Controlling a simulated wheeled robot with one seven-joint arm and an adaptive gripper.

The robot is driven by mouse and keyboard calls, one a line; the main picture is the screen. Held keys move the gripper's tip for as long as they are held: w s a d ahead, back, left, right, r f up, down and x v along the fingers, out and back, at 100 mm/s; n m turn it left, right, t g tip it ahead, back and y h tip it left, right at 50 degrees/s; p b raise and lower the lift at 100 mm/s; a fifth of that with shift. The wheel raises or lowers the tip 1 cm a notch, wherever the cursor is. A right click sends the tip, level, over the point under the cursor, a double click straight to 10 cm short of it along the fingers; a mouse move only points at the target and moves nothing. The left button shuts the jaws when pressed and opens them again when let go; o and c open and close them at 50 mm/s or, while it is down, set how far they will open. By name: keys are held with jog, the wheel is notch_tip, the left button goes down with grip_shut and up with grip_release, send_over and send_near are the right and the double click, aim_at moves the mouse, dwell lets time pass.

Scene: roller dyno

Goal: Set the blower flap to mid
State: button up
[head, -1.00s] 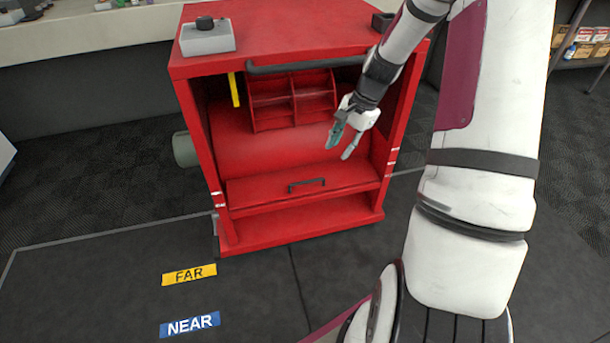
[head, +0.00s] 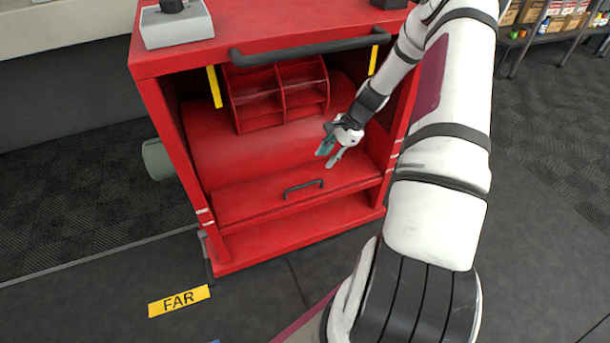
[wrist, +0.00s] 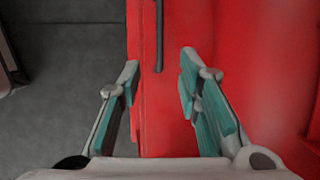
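The red cabinet (head: 150,75) has an open front. Inside it is a red panel (head: 245,203) with a black handle (head: 303,188); this looks like the flap, though no label shows on it. A sloped red surface rises behind the panel. My gripper (head: 328,157) is in the cabinet's front opening, above and to the right of the handle and apart from it. In the wrist view my gripper (wrist: 160,70) is open with nothing between the fingers. A dark handle bar (wrist: 159,35) shows beyond the fingertips over red surface.
A black bar (head: 310,46) crosses the cabinet's top front edge, with yellow strips (head: 215,87) below. A divided red bin (head: 280,95) sits inside. A grey box with a knob (head: 177,27) stands on top.

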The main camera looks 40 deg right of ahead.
aim_at(307, 184)
jog(key=b+x, duration=0.4)
jog(key=x, duration=0.9)
jog(key=shift+w+f, duration=0.1)
grip_shut()
